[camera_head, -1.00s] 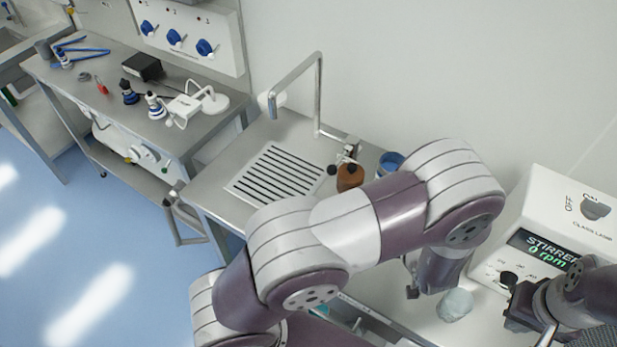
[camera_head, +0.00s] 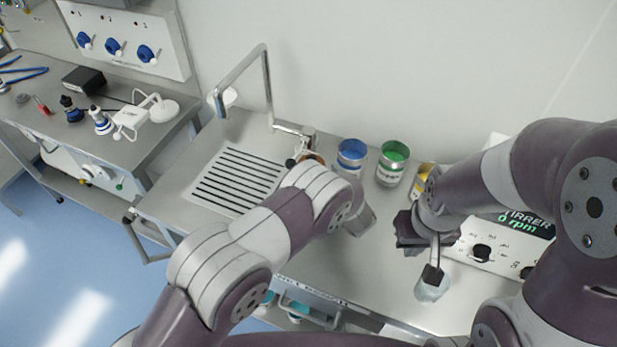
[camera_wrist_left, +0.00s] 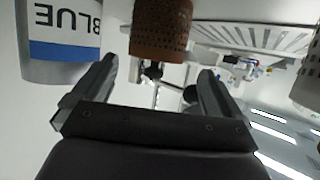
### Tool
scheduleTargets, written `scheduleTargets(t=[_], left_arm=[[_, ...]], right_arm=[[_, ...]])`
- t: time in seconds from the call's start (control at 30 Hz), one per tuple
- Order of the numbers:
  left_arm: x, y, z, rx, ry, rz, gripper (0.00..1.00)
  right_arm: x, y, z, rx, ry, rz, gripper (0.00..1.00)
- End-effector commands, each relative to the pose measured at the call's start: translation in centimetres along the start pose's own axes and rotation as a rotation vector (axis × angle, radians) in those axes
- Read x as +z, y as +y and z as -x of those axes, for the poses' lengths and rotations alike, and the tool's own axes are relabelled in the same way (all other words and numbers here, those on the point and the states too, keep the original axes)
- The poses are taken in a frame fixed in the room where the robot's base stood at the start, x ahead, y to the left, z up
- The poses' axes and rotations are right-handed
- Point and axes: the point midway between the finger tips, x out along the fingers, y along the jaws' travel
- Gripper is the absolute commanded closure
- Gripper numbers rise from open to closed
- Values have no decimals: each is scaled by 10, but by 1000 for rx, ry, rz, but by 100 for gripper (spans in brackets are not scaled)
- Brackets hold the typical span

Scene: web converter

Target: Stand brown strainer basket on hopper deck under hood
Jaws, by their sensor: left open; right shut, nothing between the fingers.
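The brown strainer basket (camera_wrist_left: 161,32) is a perforated brown cylinder in the left wrist view, just beyond my left gripper (camera_wrist_left: 155,90). The left fingers are spread and empty, apart from the basket. In the head view, only a sliver of the basket (camera_head: 313,157) shows behind my left arm, at the foot of the metal spout; my left fingers are hidden there. My right gripper (camera_head: 432,272) is shut and empty, pointing down over a pale translucent object on the bench. I cannot make out a hood or hopper deck.
A blue-labelled can (camera_wrist_left: 62,45) stands beside my left gripper and shows in the head view (camera_head: 351,156). A green can (camera_head: 392,163) and a yellow one (camera_head: 423,180) stand right of it. A slotted grille (camera_head: 238,178) and a bent spout (camera_head: 268,85) are left. A stirrer unit (camera_head: 490,250) stands right.

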Motion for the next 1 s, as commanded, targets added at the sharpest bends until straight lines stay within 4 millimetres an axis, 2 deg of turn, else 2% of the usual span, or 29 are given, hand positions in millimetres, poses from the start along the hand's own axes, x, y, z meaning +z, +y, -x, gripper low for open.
scheduleTargets(t=[0.17, 0.33, 0.57, 0.6, 0.73, 0.83, 0.87, 1.0], left_arm=[[5, 2, -20, -1, 0, 2, 0], [7, 4, -52, -1, 1, 2, 0], [2, 4, -55, 1, -1, -1, 0], [2, 4, -55, 1, -1, -1, 13], [2, 4, -55, 1, -1, -1, 54], [2, 5, -55, 1, 0, 0, 54], [2, 5, -55, 1, 0, 0, 60], [2, 5, -54, 1, 0, 0, 60]], right_arm=[[1, 0, -15, 0, 1, 0, 100], [4, 0, -35, 0, 0, 0, 100], [4, 0, -32, 0, 1, 0, 100], [3, 0, -32, 0, 1, 0, 100], [4, 0, -32, 0, 1, 0, 100], [4, 0, -32, 0, 1, 0, 100], [4, 0, -32, 0, 1, 0, 100], [4, 0, -32, 0, 1, 0, 100]])
